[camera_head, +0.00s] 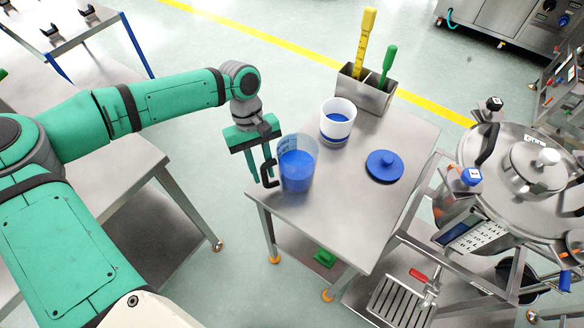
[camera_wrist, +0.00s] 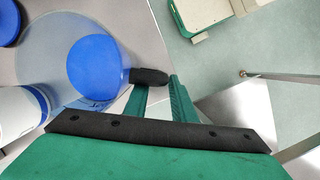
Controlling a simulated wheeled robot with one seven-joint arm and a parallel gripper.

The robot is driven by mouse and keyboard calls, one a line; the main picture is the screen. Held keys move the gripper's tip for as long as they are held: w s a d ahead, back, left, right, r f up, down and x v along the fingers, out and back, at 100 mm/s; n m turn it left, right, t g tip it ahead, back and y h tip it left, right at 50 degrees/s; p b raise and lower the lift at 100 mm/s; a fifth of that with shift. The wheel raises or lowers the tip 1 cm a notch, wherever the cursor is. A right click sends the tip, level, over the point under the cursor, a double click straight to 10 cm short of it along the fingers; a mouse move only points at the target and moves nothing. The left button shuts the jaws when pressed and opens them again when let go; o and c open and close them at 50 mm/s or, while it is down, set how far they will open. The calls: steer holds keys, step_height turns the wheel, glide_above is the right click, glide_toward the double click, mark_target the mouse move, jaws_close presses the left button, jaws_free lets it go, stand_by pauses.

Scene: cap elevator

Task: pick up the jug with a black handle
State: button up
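The jug (camera_head: 299,172) is clear with blue contents and stands near the left edge of the metal table. Its black handle (camera_head: 266,174) faces left, toward my gripper (camera_head: 261,167). My gripper points down at the handle, its fingers apart. In the wrist view, the jug (camera_wrist: 45,50) is at the upper left and its handle (camera_wrist: 151,76) reaches to the fingertips. One finger appears on the jug side of the handle and the other beyond it. A gap shows between the fingers, and I cannot tell whether either touches the handle.
A white container (camera_head: 338,115) with blue contents stands behind the jug. A blue lid (camera_head: 385,166) lies to the right on the table (camera_head: 350,215). A metal holder (camera_head: 366,92) with yellow and green tools is at the back. A large steel vessel (camera_head: 520,165) stands at right.

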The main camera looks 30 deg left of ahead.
steer(key=shift+x, duration=1.15)
steer(key=shift+c, duration=0.5)
jaws_close()
